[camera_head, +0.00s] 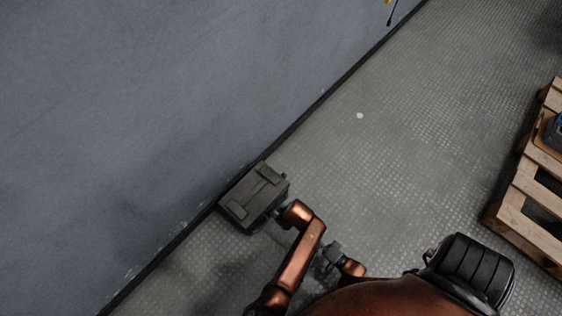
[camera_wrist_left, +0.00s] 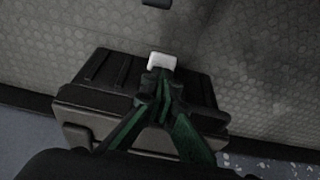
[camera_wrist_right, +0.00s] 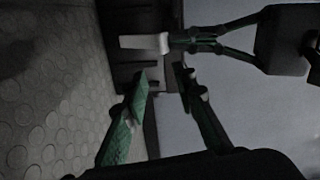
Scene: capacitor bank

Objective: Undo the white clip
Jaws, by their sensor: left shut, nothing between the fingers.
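The white clip (camera_wrist_left: 161,61) is a small pale block at the edge of a dark ribbed box (camera_wrist_left: 108,73). It also shows in the right wrist view (camera_wrist_right: 143,42), where it looks longer and flat. My left gripper (camera_wrist_left: 158,80) is shut and empty, with its fingertips right at the clip; I cannot tell whether they touch it. In the right wrist view, the left fingers (camera_wrist_right: 178,39) come in from the right at the clip's end. My right gripper (camera_wrist_right: 162,76) is open and empty, with its fingertips a little below the clip in that picture.
The dark box (camera_head: 252,198) stands on the floor against the grey wall (camera_head: 150,110). A wooden pallet (camera_head: 524,205) lies at the right. A small white round spot (camera_head: 360,115) shows on the floor. The floor between is mostly clear.

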